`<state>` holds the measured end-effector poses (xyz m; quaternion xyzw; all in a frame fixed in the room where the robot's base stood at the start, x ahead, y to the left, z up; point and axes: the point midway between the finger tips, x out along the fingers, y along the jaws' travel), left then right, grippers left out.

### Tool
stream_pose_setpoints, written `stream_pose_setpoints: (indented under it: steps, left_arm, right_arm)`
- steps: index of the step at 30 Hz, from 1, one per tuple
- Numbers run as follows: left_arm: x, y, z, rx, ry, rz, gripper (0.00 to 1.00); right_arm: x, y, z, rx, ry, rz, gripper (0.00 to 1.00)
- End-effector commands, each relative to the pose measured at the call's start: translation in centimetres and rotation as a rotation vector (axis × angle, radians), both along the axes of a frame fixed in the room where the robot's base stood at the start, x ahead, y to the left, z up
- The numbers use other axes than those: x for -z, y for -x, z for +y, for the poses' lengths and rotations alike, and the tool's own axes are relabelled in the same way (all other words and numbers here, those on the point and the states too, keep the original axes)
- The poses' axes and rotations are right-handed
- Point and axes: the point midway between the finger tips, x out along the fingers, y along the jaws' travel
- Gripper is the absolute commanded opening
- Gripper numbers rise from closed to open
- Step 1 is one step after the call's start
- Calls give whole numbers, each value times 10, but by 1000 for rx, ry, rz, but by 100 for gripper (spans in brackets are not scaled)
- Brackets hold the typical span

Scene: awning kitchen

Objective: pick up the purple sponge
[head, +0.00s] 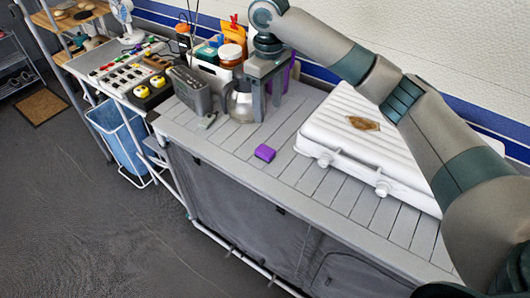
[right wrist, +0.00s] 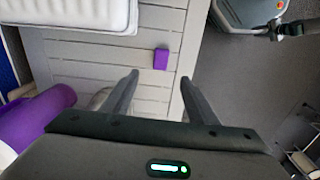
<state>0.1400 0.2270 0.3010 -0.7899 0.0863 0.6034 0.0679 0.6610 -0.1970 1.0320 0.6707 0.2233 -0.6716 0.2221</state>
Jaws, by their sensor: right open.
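The purple sponge (head: 265,153) lies on the grey slatted counter near its front edge, left of the white case. In the right wrist view the sponge (right wrist: 161,59) shows just beyond and between the fingertips. My right gripper (head: 267,108) is open with nothing between its fingers. It points down over the counter, behind the sponge and apart from it, in front of a glass kettle. In the right wrist view the gripper (right wrist: 158,77) has its fingers spread wide. My left gripper is not in view.
A white ribbed case (head: 350,115) takes up the counter's right side. A glass kettle (head: 239,105), a grey toaster (head: 188,92) and jars stand close to the gripper. A purple cylinder (right wrist: 38,112) lies at the wrist view's left. The counter around the sponge is clear.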

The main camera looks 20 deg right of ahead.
Motion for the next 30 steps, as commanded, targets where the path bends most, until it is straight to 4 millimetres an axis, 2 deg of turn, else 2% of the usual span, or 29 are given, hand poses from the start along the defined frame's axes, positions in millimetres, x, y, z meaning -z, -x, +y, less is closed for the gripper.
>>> stream_pose_setpoints:
  steps: [5,18,24,30]
  left_arm:
    - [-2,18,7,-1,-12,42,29]
    - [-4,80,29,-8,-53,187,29]
    - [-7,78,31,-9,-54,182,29]
    - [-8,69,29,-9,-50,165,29]
  right_arm:
    - [24,1,0,0,3,4,53]
    - [99,1,0,0,2,3,53]
    - [112,0,0,0,1,0,53]
    - [113,0,0,-1,1,-1,53]
